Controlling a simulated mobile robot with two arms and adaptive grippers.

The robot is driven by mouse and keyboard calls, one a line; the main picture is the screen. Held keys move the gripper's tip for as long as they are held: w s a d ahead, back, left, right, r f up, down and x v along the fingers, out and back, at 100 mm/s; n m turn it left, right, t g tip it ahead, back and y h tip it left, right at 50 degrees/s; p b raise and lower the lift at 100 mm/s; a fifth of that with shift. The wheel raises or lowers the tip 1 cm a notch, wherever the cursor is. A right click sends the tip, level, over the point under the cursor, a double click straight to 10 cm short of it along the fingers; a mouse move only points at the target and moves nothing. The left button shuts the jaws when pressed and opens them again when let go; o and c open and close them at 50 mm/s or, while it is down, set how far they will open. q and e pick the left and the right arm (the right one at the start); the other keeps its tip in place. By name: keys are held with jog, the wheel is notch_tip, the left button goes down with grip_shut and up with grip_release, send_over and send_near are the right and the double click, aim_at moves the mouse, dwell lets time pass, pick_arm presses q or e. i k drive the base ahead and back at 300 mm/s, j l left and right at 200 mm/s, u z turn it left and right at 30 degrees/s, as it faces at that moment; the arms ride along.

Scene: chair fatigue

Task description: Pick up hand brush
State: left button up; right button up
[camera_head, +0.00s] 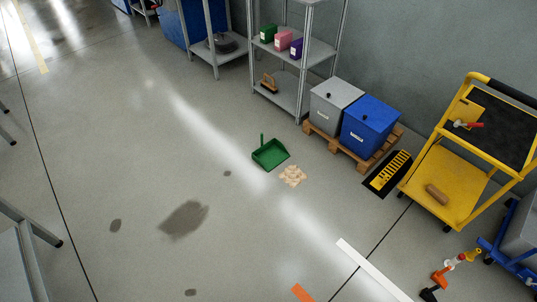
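A small brown, wooden-looking object with dark parts (268,83) rests on the bottom shelf of the grey metal rack; it may be the hand brush, but it is too small to be sure. A green dustpan (270,154) with an upright handle lies on the floor in front of the rack. A small pile of pale debris (293,175) lies just to the right of and below the dustpan. Neither of my grippers is in view.
Grey and blue bins (369,126) stand on a wooden pallet (322,136) right of the rack (316,52). An orange, white and black object (440,276) is at lower right. Open floor, with dark stains (184,219), fills the middle.

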aim_at(272, 88)
jog(key=i+j+u, duration=0.3)
jog(key=i, duration=0.35)
jog(key=i+j+u, duration=0.3)
jog(key=i, duration=0.4)
jog(key=i+u, duration=0.3)
jog(key=i, duration=0.4)
jog(key=i+j+z, duration=0.1)
jog(key=i+z, duration=0.3)
jog(key=i, duration=0.15)
jog(key=i+j+z, duration=0.25)
jog(key=i+z, duration=0.15)
jog(key=i, duration=0.15)
